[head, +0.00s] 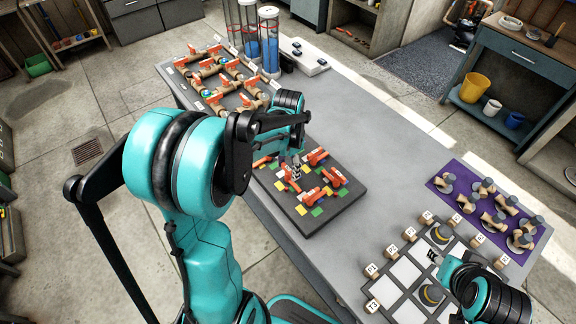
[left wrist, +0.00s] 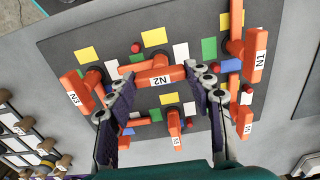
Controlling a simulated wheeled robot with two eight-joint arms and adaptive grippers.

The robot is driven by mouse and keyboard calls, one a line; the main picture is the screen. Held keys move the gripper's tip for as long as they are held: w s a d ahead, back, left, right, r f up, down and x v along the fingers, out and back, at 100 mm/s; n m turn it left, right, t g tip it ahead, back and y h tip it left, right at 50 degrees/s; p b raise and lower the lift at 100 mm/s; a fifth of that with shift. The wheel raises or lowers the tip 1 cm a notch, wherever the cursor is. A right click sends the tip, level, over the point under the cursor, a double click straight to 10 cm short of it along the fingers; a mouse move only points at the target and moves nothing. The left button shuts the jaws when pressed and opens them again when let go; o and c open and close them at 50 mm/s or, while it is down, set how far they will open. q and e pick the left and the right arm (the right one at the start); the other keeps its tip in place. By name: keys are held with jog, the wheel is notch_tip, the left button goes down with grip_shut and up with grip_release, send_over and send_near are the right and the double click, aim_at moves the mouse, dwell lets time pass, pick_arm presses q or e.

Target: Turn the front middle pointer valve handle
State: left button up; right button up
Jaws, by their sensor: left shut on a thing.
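The dark valve board (head: 338,206) lies on the grey table and carries several orange pointer handles among coloured squares. My left gripper (head: 292,166) is down over the board. In the left wrist view its two fingers (left wrist: 162,82) sit at either end of an orange handle with an upside-down N2 label (left wrist: 158,79), shut on it. Other labelled orange handles stand to its left (left wrist: 73,92) and right (left wrist: 257,52), and a smaller one (left wrist: 173,126) below. In the head view my left arm partly hides the board. My right gripper (head: 442,262) is low at the right; its finger gap is unclear.
A rack of brass pipes with orange valves (head: 215,75) and clear cylinders (head: 269,42) stand at the table's far end. A purple mat (head: 442,186) with several fittings lies at the right. A white-squared board (head: 400,270) lies near my right gripper. Bare table surrounds the valve board.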

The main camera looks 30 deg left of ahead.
aim_at(288, 169)
pick_arm(q)
jog(key=o, duration=1.1)
jog(key=shift+o, duration=0.2)
notch_tip(288, 169, up, 12)
jog(key=s+d+f+n+t+b, duration=0.1)
jog(key=s+d+f+n+t, duration=0.2)
jog(key=s+d+t, duration=0.4)
jog(key=s+d+n, duration=0.1)
jog(key=s+d, duration=0.2)
jog(key=s, duration=0.1)
jog(key=shift+d+f+n, duration=0.2)
jog(key=shift+d+n, duration=0.05)
jog(key=shift+n, duration=0.05)
